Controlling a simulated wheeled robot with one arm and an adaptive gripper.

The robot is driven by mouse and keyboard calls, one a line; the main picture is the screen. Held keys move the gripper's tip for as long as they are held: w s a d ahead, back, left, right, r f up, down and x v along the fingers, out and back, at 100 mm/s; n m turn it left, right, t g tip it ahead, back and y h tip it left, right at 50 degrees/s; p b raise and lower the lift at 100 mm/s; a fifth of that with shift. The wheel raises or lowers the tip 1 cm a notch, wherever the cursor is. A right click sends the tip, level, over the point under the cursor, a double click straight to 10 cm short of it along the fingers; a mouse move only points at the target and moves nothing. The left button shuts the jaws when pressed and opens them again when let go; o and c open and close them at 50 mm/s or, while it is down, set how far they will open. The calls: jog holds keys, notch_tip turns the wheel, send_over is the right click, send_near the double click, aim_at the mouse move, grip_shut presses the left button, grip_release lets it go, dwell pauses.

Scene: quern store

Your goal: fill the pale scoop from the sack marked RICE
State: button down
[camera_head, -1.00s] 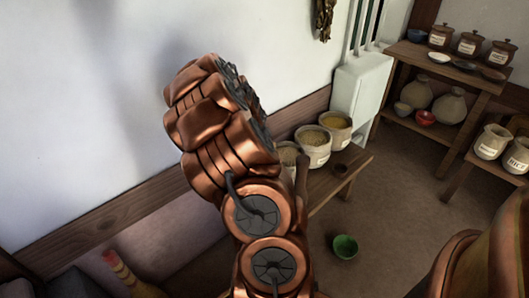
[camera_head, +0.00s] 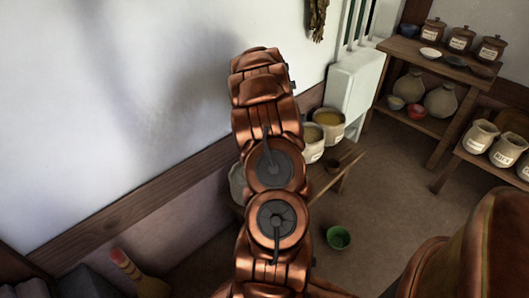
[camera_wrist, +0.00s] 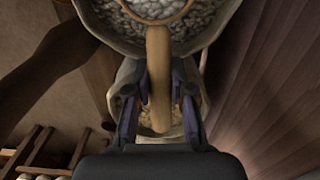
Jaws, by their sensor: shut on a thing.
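My gripper (camera_wrist: 159,82) shows in the wrist view, its two dark fingers closed on the tan handle of the pale scoop (camera_wrist: 158,60). The scoop's round rim lies at the top edge of that view, over a sack (camera_wrist: 98,30) of whitish grains. Grains show inside the rim; I cannot tell whether they lie in the scoop or below it. A second sack (camera_wrist: 196,108) with yellowish contents is under the gripper. In the head view my arm hides the gripper and scoop. Sacks (camera_head: 312,150) stand beside it, one with yellow contents (camera_head: 328,119); no sack label is readable.
A low wooden bench (camera_head: 340,172) carries the sacks and a small brown cup (camera_head: 332,165). A green bowl (camera_head: 339,237) sits on the floor. A wall runs along the left.

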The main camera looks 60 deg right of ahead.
jog(key=shift+d+t+y+p, duration=0.2)
jog(key=shift+t+y+p, duration=0.1)
jog(key=shift+y+p, duration=1.15)
jog(key=shift+y, duration=0.45)
jog(key=shift+r+p, duration=1.1)
jog(key=shift+r, duration=1.5)
